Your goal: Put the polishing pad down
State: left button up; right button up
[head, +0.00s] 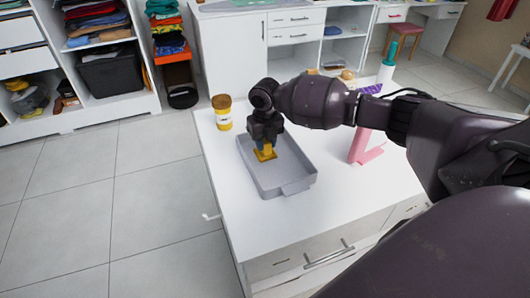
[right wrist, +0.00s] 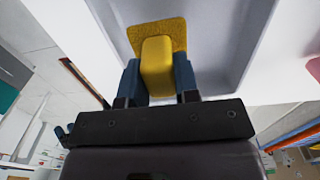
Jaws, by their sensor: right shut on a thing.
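The yellow polishing pad (head: 265,153) is in the head view, inside the outline of the grey tray (head: 300,184) on the white cabinet top. The pad also shows in the right wrist view (right wrist: 158,65), with a block-shaped grip on a flat, rough base. My right gripper (head: 265,143) points down over the tray and is shut on the pad's block; its two blue fingers (right wrist: 157,80) press on either side. I cannot tell whether the pad's base touches the tray floor. My left gripper is not in view.
A yellow jar with a brown lid (head: 222,112) stands behind the tray at the left. A pink stand (head: 363,148) is to the right of the tray. The white cabinet top (head: 240,205) is bare in front of the tray.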

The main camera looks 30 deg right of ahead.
aim_at(265, 152)
notch_tip(265, 152, down, 4)
jog(key=shift+f, duration=0.15)
jog(key=shift+f+b, duration=0.15)
jog(key=shift+b, duration=0.15)
jog(key=o, duration=1)
jog(key=shift+c, duration=0.2)
